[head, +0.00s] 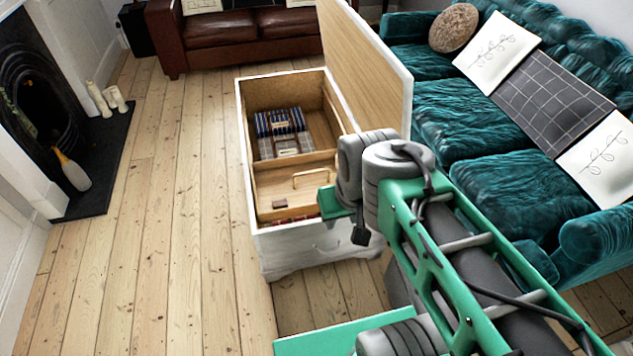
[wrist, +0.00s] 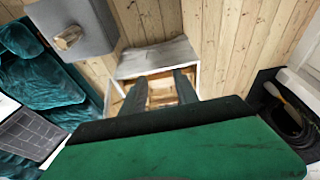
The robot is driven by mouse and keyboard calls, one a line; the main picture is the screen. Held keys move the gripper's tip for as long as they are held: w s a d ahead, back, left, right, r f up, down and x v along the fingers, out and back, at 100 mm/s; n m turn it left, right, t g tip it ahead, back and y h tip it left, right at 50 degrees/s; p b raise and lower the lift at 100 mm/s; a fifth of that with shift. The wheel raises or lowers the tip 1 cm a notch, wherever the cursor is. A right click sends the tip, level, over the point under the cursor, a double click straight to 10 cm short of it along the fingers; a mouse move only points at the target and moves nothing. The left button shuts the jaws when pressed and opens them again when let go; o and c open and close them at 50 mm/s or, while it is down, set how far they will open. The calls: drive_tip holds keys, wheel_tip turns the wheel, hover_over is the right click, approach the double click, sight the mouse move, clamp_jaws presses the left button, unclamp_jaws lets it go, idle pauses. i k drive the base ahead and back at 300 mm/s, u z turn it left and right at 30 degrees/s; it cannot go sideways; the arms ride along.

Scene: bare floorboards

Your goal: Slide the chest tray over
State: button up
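The white wooden chest (head: 243,110) stands open on the floor in the head view, its lid (head: 372,60) raised on the right side. The wooden chest tray (head: 275,180) sits across the near part of the chest, with a pale bar handle and a small dark brown item in it. Folded blue checked cloths (head: 280,122) lie lower, beyond the tray. My gripper (wrist: 158,80) is open and empty in the wrist view, pointing at the chest with the tray partly visible between its fingers. In the head view its green body is by the chest's near right side; its fingertips are hidden there.
A teal velvet sofa (head: 470,115) with cushions stands right of the chest, behind the raised lid. A brown leather sofa (head: 235,38) is at the back. A fireplace (head: 35,100) with a dark hearth is at left. Floorboards (head: 165,200) left of the chest are clear.

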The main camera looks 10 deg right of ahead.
sight(298, 179)
drive_tip(key=u, duration=0.25)
drive_tip(key=i, duration=1.25)
drive_tip(key=z, duration=0.25)
